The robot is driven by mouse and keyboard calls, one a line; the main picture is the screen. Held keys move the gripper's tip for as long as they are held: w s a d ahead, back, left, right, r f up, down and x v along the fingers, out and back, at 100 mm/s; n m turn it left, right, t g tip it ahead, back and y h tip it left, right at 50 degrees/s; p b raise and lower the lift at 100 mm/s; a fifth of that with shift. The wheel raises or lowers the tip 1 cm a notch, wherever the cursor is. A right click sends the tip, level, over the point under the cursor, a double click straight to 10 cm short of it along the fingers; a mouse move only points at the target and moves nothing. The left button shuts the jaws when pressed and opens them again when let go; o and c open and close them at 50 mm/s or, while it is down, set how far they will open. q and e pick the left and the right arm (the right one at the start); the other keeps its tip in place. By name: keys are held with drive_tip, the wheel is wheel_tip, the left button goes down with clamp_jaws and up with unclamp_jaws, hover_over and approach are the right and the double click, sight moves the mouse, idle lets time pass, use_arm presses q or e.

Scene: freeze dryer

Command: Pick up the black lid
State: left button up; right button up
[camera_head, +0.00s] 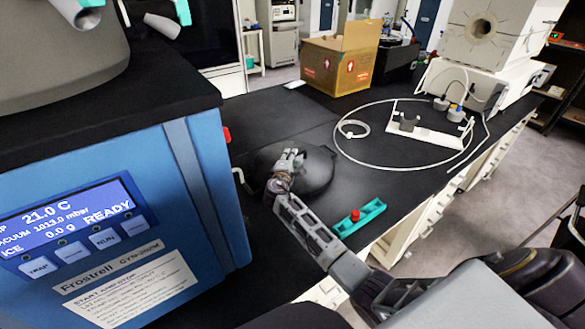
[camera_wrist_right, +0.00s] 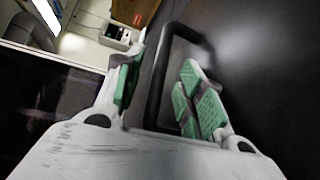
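The black lid (camera_head: 318,172) is a round dark disc lying on the black bench beside the blue freeze dryer. My right gripper (camera_head: 287,160) is over the left part of the lid, and its arm comes in from the lower right. In the right wrist view, my right gripper (camera_wrist_right: 160,92) is open, with its green-padded fingers apart. The lid's black bar handle (camera_wrist_right: 160,75) shows between the two fingers, with a visible gap on the right side. Whether either pad touches the handle is hard to tell.
The freeze dryer (camera_head: 205,190) stands close on the left. A teal holder (camera_head: 372,212) with a red knob lies right of my arm. A white tube (camera_head: 345,150) loops across the bench near a white stand (camera_head: 432,133). A cardboard box (camera_head: 338,65) sits behind.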

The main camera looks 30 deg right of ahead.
clamp_jaws()
use_arm(q)
drive_tip(key=shift+w+a+r, duration=0.1)
drive_tip(key=shift+w+a, duration=0.1)
drive_tip(key=shift+a, duration=0.5)
drive_tip(key=shift+d, duration=0.1)
use_arm(e)
drive_tip(key=shift+r, duration=0.25)
drive_tip(key=shift+w+r, duration=0.1)
drive_tip(key=shift+r, duration=0.6)
use_arm(q)
drive_tip(key=shift+s+d+r+p, duration=0.15)
drive_tip(key=shift+s+d+p, duration=0.1)
drive_tip(key=shift+d, duration=0.3)
drive_tip(key=shift+s+d+r+p, duration=0.1)
drive_tip(key=shift+d+r+p, duration=0.1)
drive_tip(key=shift+d, duration=0.3)
use_arm(e)
wheel_tip(320, 180, up, 9)
drive_tip(key=shift+f, duration=0.2)
use_arm(q)
drive_tip(key=shift+a, duration=0.3)
